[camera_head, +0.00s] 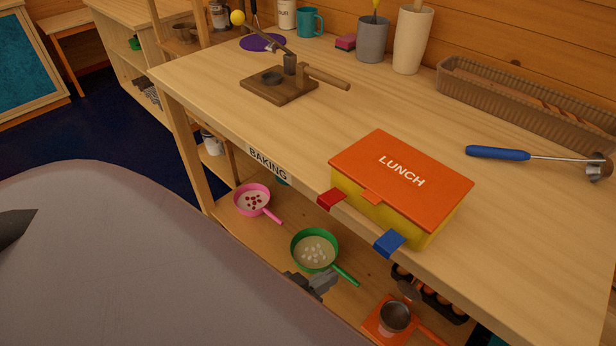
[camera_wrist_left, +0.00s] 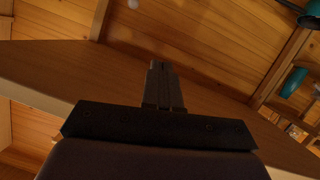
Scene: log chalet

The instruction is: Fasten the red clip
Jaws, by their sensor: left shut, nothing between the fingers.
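The lunch box has a yellow body (camera_head: 404,229) and an orange lid (camera_head: 383,160) marked LUNCH, which lies down on it. It sits at the front edge of the table. The red clip (camera_head: 331,200) sticks outward from the left part of the box's front side and does not lie flat against it. The blue clip (camera_head: 389,243) sticks out likewise at the right. My left gripper (camera_head: 318,283) is below the table edge, under and apart from the red clip. Its fingers are together and empty in the left wrist view (camera_wrist_left: 162,88), where neither clip shows. My right gripper is not in view.
A ladle with a blue handle (camera_head: 497,153) lies right of the box, and a long basket (camera_head: 528,98) stands behind. A wooden press (camera_head: 280,84) stands at the back left. Pans, including a green one (camera_head: 315,251), fill the lower shelf. Tabletop left of the box is clear.

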